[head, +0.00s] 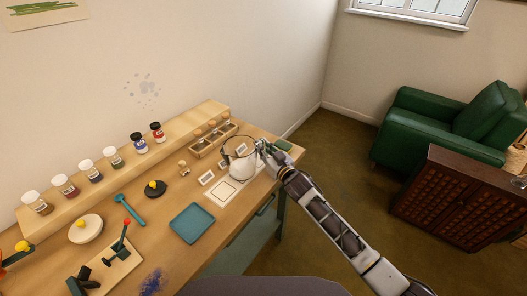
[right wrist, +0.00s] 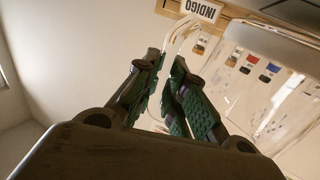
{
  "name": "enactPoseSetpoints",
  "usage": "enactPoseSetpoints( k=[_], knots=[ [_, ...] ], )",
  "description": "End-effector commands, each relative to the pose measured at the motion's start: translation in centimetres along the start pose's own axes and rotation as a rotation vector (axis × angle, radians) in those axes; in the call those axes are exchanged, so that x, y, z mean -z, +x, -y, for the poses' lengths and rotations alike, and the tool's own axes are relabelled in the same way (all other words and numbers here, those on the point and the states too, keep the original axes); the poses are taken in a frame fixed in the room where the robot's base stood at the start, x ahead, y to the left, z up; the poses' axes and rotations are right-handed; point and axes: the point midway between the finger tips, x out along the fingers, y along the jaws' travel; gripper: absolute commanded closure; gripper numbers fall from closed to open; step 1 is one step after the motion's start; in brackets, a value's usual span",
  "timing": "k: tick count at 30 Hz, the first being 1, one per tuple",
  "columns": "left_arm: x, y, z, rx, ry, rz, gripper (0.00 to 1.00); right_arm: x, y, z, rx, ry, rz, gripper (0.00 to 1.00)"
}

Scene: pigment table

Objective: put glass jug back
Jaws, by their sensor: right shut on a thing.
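The glass jug (head: 241,166) is at the right end of the wooden table, clear with a pale lower part. My right gripper (head: 263,147) is at the jug's right side, shut on its handle. In the right wrist view the clear handle (right wrist: 180,33) runs between the two green-padded fingers (right wrist: 168,92), and the jug's clear wall (right wrist: 250,85) fills the right side. The jug looks about upright; whether its base touches the table I cannot tell. A white card with a square outline (head: 222,193) lies just left of and in front of the jug. My left gripper is not seen.
A wooden compartment box (head: 205,147) with stoppered bottles stands behind the jug. Small label cards (head: 207,178) lie nearby. A teal tray (head: 192,223) lies in front. Pigment jars (head: 112,157) line the raised shelf (head: 175,128).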

Motion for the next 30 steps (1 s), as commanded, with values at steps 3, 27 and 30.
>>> enactPoseSetpoints(
  k=[3,27,30],
  knots=[
    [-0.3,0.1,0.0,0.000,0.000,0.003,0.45,-0.8,0.1,0.0,0.001,0.002,-0.005,1.00],
    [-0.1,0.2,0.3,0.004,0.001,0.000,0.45,-1.7,0.0,0.0,0.001,0.000,-0.001,0.66],
    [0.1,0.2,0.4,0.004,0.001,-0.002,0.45,-1.7,0.0,0.0,0.001,0.000,-0.001,0.66]
  ],
)
